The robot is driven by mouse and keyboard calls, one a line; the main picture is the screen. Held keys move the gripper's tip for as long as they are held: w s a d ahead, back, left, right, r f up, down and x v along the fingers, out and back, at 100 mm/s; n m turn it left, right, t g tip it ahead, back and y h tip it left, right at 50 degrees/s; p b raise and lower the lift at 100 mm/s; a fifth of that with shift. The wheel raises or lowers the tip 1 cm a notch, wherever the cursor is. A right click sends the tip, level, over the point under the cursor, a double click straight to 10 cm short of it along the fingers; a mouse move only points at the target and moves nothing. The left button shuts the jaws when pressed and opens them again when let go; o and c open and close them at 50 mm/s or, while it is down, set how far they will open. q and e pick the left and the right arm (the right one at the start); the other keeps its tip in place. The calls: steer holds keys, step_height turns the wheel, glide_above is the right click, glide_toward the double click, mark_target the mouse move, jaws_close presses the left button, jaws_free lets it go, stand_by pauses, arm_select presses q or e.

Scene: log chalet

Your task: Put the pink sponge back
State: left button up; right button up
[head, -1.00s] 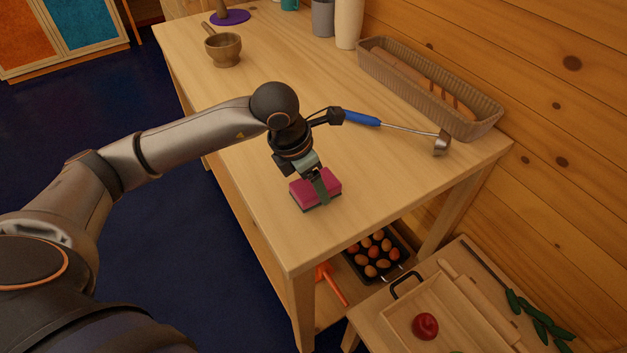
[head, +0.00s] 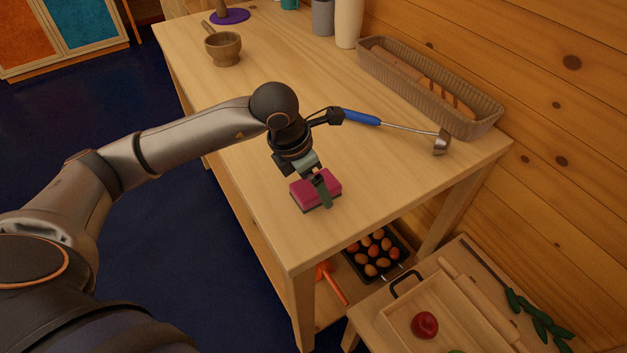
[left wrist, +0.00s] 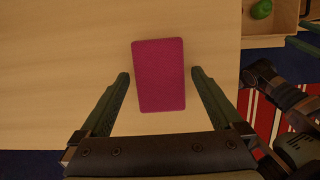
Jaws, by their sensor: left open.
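The pink sponge (head: 314,189) lies flat near the front corner of the wooden table. It has a dark underside. My left gripper (head: 316,188) is right above and around it, with one finger showing in front of the sponge. In the left wrist view the sponge (left wrist: 160,74) lies between the two spread fingers of the left gripper (left wrist: 158,73), with a gap on each side. The left gripper is open and holds nothing. My right gripper does not show in the head view.
A ladle with a blue handle (head: 361,118) lies just behind the gripper. A long basket (head: 489,120) stands along the log wall, and a wooden mortar (head: 223,50) is farther back. A tray of eggs (head: 374,256) sits on the lower shelf. The table's front corner is bare.

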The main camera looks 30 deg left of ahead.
arm_select(q)
steer(key=v, duration=1.2)
steer(key=shift+f, duration=0.1)
